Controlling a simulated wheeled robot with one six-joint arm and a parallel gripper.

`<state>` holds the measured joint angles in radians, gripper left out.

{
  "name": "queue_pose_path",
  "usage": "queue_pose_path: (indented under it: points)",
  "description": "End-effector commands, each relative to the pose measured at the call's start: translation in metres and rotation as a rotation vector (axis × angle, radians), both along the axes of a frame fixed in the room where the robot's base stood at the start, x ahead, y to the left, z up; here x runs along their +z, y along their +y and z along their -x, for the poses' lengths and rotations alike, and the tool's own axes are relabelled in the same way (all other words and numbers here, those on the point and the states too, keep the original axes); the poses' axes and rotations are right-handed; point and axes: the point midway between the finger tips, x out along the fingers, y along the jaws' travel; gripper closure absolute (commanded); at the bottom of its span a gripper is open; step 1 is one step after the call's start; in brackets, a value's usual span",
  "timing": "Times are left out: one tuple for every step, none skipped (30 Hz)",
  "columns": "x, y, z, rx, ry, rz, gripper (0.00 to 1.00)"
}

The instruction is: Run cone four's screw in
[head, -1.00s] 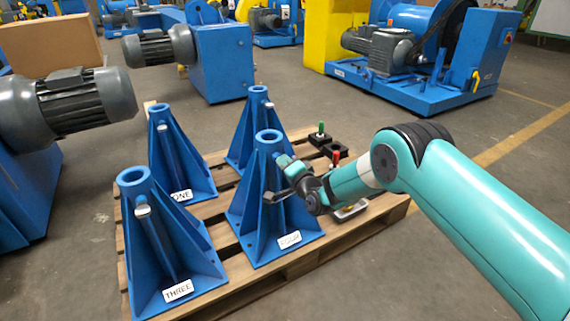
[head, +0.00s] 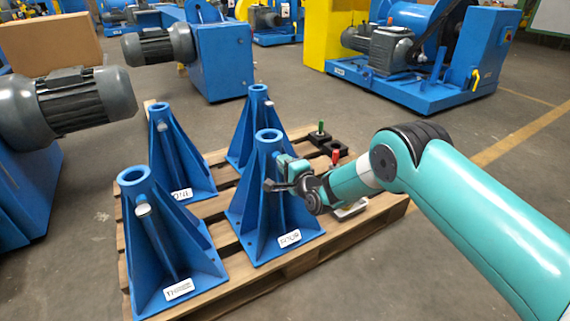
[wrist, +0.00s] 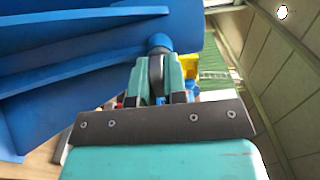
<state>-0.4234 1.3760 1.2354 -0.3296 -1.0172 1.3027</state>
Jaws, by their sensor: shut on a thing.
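Cone four (head: 262,215) is a blue ribbed cone with an open round top, standing upright at the front right of the pallet. Its label reads FOUR. My gripper (head: 283,175) is at the right side of its neck. In the wrist view, my gripper (wrist: 157,78) has its teal and dark fingers shut on a dark, rounded part, which I take to be cone four's screw (wrist: 157,60). A blue boss lies just beyond it against the cone. The fingers hide most of the screw, so its depth cannot be told.
Cone three (head: 165,250), cone one (head: 180,160) and another blue cone (head: 250,135) share the wooden pallet (head: 340,235). Small black blocks with a green-topped piece (head: 320,128) and a red-topped piece (head: 335,157) stand at its right.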

Motion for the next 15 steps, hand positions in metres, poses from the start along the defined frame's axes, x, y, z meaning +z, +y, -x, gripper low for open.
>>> queue_pose_path:
  points:
    - [-0.0020,-0.0023,0.0000,-0.003,0.005,0.000,1.00]
    - [-0.0020,-0.0023,0.0000,-0.003,0.005,0.000,1.00]
    - [-0.0020,-0.0024,0.0000,-0.003,0.004,0.001,1.00]
    - [-0.0021,-0.0024,0.0000,-0.003,0.004,0.001,1.00]
    - [-0.0021,-0.0024,0.0000,-0.003,0.004,0.001,1.00]
    - [-0.0021,-0.0024,0.0000,-0.003,0.004,0.001,1.00]
    - [-0.0022,-0.0024,0.0000,-0.003,0.004,0.001,0.80]
    - [-0.0022,-0.0023,0.0000,-0.003,0.004,0.001,0.73]
    - [-0.0021,-0.0021,0.0001,-0.003,0.004,0.001,0.64]
    - [-0.0019,-0.0018,0.0001,-0.003,0.004,0.001,0.62]
    - [-0.0018,-0.0017,0.0001,-0.002,0.003,0.001,0.62]
    - [-0.0015,-0.0015,0.0001,-0.002,0.003,0.001,0.62]
    - [-0.0014,-0.0013,0.0001,-0.002,0.003,0.001,0.62]
    - [-0.0013,-0.0005,0.0003,-0.001,0.003,0.001,0.62]
    - [-0.0011,0.0002,0.0003,0.000,0.002,0.000,0.62]
